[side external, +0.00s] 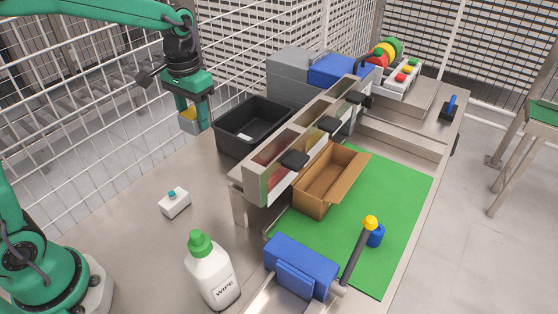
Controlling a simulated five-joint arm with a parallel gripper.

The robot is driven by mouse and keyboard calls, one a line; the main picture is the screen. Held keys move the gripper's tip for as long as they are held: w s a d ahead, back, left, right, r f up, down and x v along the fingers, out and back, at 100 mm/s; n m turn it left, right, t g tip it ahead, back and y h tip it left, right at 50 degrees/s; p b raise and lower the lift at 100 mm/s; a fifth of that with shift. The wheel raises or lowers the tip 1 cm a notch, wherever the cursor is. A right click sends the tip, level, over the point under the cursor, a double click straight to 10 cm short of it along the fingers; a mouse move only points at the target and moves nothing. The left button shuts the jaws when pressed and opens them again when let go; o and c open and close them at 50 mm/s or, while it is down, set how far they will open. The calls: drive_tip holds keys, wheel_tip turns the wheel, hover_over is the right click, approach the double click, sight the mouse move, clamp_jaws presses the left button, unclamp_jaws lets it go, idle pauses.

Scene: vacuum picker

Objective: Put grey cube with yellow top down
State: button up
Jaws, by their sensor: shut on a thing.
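My gripper (192,108) is at the upper left, pointing down, to the left of the black bin. It is shut on the grey cube with yellow top (187,124), which hangs under the dark gripper body. Part of the cube is hidden by a green finger. The cube appears to be above the table surface (150,165), near its left edge; its exact height is hard to tell.
A black bin (226,141) stands right of my gripper. A divided rack (250,183), an open cardboard box (310,206) and a green mat (400,205) lie further right. A white bottle (212,275) and a small white box (175,206) stand in front. Bare table lies between.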

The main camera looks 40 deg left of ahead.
idle(0.6)
drive_tip(key=shift+s+d, duration=0.3)
drive_tip(key=shift+d, duration=0.25)
drive_tip(key=s+d, duration=0.8)
drive_tip(key=d, duration=0.1)
hover_over(214, 228)
wheel_tip(214, 228, down, 14)
drive_tip(key=shift+f, duration=2.15)
drive_tip(key=shift+f, duration=0.15)
